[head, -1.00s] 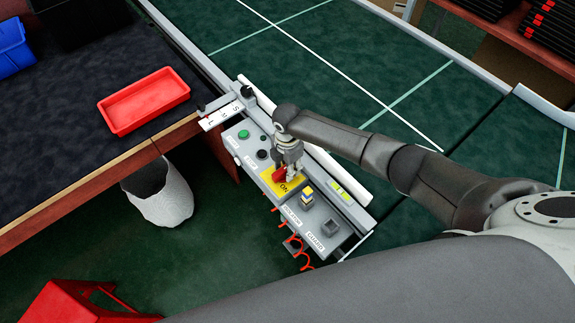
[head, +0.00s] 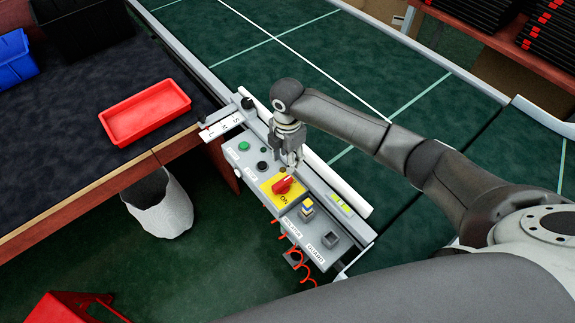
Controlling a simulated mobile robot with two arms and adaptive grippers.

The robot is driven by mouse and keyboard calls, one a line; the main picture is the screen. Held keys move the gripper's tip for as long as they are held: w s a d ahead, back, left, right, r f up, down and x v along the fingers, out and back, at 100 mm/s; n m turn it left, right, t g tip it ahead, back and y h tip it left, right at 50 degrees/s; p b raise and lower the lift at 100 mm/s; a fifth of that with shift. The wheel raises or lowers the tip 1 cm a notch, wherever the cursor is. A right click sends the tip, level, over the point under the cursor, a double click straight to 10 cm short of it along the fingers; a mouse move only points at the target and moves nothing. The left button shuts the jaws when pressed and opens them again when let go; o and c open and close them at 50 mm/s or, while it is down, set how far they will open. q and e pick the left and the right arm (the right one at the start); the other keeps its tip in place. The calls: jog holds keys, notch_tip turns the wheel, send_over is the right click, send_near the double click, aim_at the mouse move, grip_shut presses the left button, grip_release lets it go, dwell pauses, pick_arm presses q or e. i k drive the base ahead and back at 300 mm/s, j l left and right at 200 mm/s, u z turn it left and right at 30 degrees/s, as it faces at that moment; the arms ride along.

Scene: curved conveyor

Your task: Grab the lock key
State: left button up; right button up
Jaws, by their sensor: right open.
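A grey control box (head: 240,165) runs along the edge of the green conveyor. On it a red rotary switch (head: 282,186) sits on a yellow plate (head: 268,190) marked ON. A small yellow, blue and white block (head: 307,208) stands in a socket nearer the box's lower end. I cannot tell for certain which part is the lock key. My right gripper (head: 291,167) is open, pointing down just beyond the red switch, apart from it and empty as far as I see. My left gripper is not in view.
An empty dark socket (head: 331,240) and a red coiled cord (head: 293,256) are at the box's lower end. A green button (head: 243,146) is at its upper end. A red tray (head: 146,112) sits on the left table. The green conveyor (head: 300,60) is bare.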

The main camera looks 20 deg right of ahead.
aim_at(307, 210)
jog(key=k+j, duration=0.65)
jog(key=k, duration=0.25)
